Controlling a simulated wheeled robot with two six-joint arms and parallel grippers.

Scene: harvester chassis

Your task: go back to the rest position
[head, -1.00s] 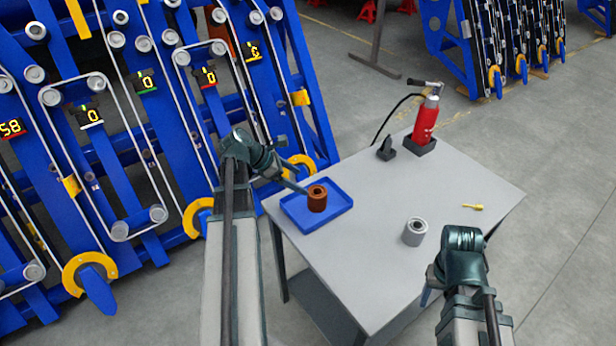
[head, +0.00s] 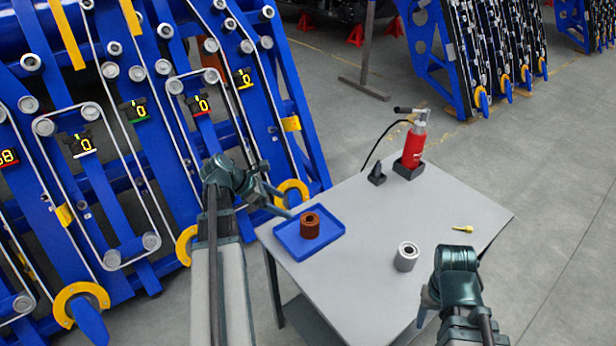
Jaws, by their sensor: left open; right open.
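My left gripper (head: 283,203) is open and empty at the left edge of the table, just left of the blue tray. My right gripper (head: 428,300) is open at the table's front right edge; its fingers are mostly hidden behind its own wrist. A brown cylinder with a hole in its top (head: 310,227) stands upright in the blue tray (head: 333,238). A grey metal cylinder with a hole (head: 406,258) stands upright on the grey table (head: 365,250), left of my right gripper.
A red bottle-like tool (head: 414,147) stands in a dark holder at the table's back, beside a small black object (head: 377,175). A small yellow part (head: 462,229) lies on the right. The blue chassis (head: 120,190) with belts and pulleys rises at the left. The table's middle is clear.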

